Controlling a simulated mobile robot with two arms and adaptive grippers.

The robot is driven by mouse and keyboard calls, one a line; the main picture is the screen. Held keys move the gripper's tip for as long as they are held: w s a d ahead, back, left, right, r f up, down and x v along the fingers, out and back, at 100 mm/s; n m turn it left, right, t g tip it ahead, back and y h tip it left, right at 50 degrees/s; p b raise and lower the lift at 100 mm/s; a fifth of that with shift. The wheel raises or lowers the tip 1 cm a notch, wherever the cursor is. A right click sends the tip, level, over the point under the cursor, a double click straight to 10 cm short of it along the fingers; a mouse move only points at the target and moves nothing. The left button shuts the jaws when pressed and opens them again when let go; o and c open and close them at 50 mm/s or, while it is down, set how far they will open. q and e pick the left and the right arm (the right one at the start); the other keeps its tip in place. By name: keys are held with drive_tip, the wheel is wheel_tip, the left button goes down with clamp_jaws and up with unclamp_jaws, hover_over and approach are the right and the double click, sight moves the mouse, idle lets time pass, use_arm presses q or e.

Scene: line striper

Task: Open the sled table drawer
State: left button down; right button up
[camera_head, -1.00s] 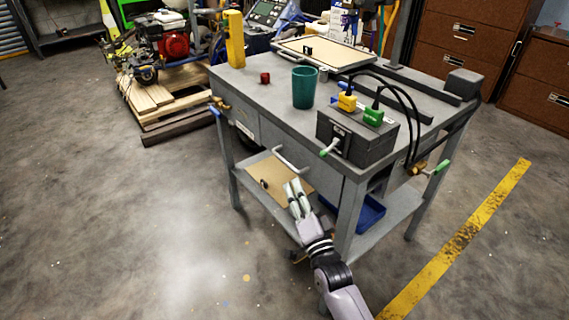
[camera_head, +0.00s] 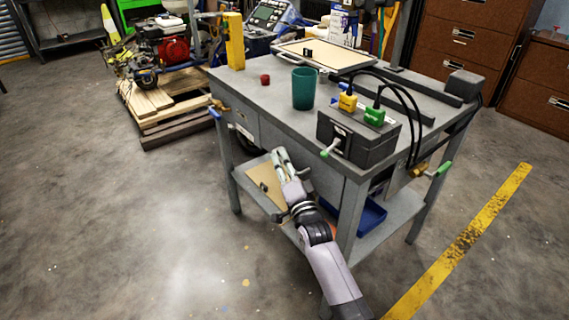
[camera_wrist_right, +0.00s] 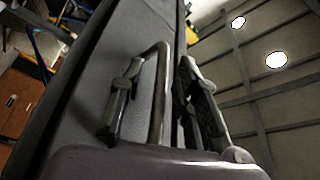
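The sled table (camera_head: 265,100) is a grey metal workbench in the middle of the head view. Its grey drawer front (camera_head: 274,137) faces me under the top and appears closed. My right gripper (camera_head: 281,158) is at the drawer handle and covers most of it in the head view. In the right wrist view the bar handle (camera_wrist_right: 161,90) stands between the two fingers of the gripper (camera_wrist_right: 160,100). The fingers are apart, with gaps to the bar on both sides. My left gripper is not in view.
On the tabletop are a teal cup (camera_head: 303,88), a small red object (camera_head: 265,79), a yellow post (camera_head: 235,42) and a dark box (camera_head: 358,140) with cables. The lower shelf (camera_head: 385,232) holds a blue tray (camera_head: 367,216). The floor (camera_head: 130,220) at the left front is clear.

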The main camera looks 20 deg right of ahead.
clamp_jaws()
idle(0.7)
